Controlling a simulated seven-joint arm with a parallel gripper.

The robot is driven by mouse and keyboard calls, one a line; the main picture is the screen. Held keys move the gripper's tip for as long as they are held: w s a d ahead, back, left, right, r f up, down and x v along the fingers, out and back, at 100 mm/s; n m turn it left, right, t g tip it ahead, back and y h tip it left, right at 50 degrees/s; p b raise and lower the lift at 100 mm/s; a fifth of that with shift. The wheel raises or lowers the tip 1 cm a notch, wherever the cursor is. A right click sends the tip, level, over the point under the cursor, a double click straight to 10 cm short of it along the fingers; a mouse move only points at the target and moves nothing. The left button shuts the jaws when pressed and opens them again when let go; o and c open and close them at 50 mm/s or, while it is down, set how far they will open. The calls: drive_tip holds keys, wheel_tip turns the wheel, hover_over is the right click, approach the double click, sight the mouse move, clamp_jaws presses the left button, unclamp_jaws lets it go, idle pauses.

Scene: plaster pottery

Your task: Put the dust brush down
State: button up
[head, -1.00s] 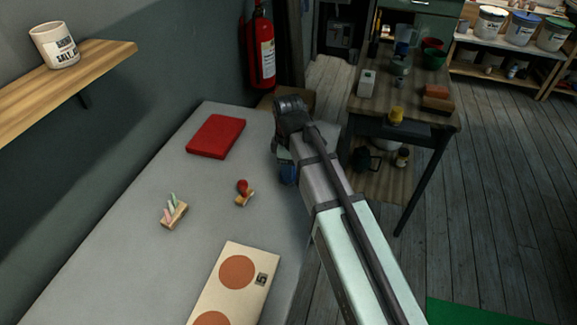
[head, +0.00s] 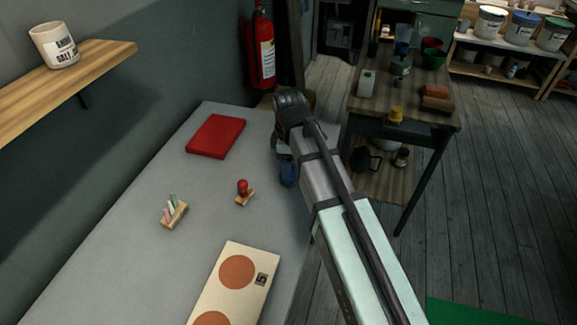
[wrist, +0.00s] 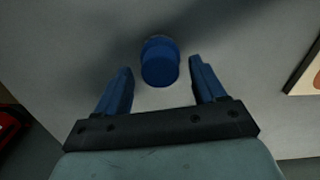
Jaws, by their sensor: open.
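A blue round-topped object (wrist: 159,64), which I take to be the dust brush, stands on the grey table (wrist: 75,25) in the wrist view. Its bristles cannot be made out. My gripper (wrist: 161,78) is open, with one blue finger on each side of it and a visible gap on both sides. In the head view the blue object (head: 289,174) shows just below my gripper (head: 282,155), near the table's right edge. My wrist hides most of the fingers there.
On the table are a red block (head: 216,136), a red-knobbed stamp (head: 244,192), a holder with chalk-like sticks (head: 174,213) and a board with orange discs (head: 238,272). The table's left middle is clear. A dark side table (head: 405,106) stands beyond the right edge.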

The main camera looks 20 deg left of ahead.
wheel_tip(320, 180, up, 10)
drive_tip(key=shift+r, duration=0.15)
idle(0.4)
